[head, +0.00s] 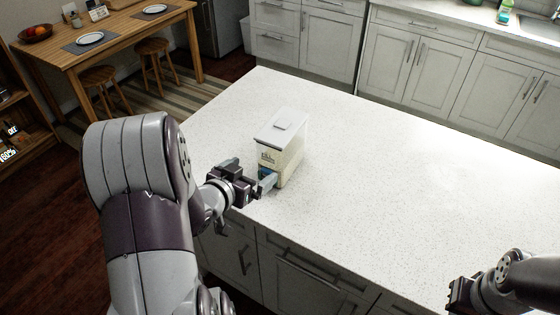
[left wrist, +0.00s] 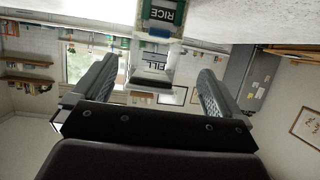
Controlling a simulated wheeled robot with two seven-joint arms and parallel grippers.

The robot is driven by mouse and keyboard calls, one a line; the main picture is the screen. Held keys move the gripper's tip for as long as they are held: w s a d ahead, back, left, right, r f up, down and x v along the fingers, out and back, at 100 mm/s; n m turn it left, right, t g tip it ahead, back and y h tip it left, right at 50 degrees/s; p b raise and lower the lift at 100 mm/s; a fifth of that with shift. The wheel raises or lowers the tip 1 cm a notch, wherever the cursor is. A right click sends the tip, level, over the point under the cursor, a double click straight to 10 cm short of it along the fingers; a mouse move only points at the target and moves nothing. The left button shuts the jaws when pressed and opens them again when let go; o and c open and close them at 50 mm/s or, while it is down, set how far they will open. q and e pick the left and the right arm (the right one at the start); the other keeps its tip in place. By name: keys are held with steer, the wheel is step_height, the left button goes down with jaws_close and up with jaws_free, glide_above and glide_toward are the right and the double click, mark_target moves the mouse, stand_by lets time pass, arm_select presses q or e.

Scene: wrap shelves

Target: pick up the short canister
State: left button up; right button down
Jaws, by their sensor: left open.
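A boxy, clear-walled canister (head: 281,150) with a white lid and pale contents stands upright on the white speckled counter (head: 400,190), near its left edge. My left gripper (head: 249,173) is open at the canister's near left side, with one finger overlapping its lower part in the head view.
The counter right of the canister is bare. The counter's left edge runs close beside the canister. A wooden table (head: 125,27) with plates and stools stands at the back left. Grey cabinets (head: 435,62) line the back.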

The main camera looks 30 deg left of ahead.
mark_target(268, 162)
arm_select(q)
steer(key=x, duration=1.1)
steer(key=shift+d+f+p, duration=0.15)
steer(key=shift+d+p, duration=0.1)
steer(key=shift+p, duration=0.05)
steer(key=shift+s, duration=0.2)
steer(key=c, duration=1.1)
steer(key=shift+w, duration=0.15)
steer(key=c, duration=0.3)
steer(key=shift+r, duration=0.25)
steer(key=shift+c, duration=0.2)
